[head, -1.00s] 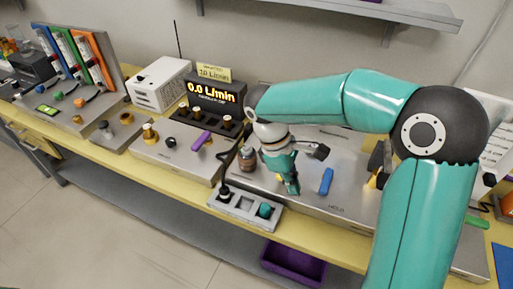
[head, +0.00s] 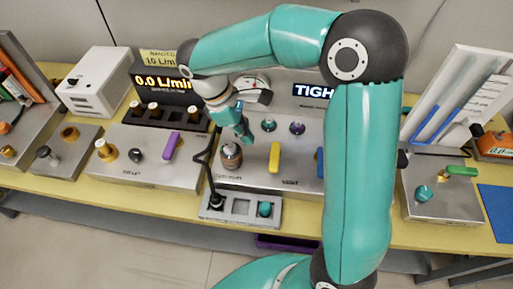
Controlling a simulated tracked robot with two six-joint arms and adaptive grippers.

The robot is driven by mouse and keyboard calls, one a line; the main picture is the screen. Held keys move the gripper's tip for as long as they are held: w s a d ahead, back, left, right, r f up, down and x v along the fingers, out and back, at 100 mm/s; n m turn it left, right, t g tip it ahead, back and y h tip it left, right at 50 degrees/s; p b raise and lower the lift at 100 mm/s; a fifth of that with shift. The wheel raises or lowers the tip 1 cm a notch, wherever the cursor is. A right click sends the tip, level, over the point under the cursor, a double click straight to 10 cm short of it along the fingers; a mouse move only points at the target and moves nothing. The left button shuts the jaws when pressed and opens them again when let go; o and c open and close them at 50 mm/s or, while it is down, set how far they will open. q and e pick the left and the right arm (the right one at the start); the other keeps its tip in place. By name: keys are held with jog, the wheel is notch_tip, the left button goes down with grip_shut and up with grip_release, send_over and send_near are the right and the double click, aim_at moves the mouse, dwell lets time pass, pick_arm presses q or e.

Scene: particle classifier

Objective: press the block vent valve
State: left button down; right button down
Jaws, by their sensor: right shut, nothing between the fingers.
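The middle metal block (head: 252,180) carries a brown-and-grey cylinder (head: 231,157), an upright yellow handle (head: 274,157) and a blue handle (head: 320,162) partly hidden by my arm. A teal knob (head: 268,125) and a purple knob (head: 297,127) sit behind the yellow handle. No label that I can read surely marks one of these as the block vent valve. My right gripper (head: 245,135) is shut and empty, pointing down just above and right of the cylinder. I cannot tell whether it touches anything. My left gripper is not in view.
A left block (head: 188,170) has a purple lever (head: 172,146). A display (head: 160,85) reads 0.0 L/min. A small tray (head: 240,220) with a teal ball (head: 264,208) stands in front. A right block (head: 440,208) has a green handle (head: 462,171). My arm hides part of the bench.

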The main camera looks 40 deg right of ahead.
aim_at(275, 158)
jog(key=x, duration=0.9)
jog(key=shift+s+f+p, duration=0.2)
jog(key=shift+f+p, duration=0.1)
jog(key=shift+f, duration=0.05)
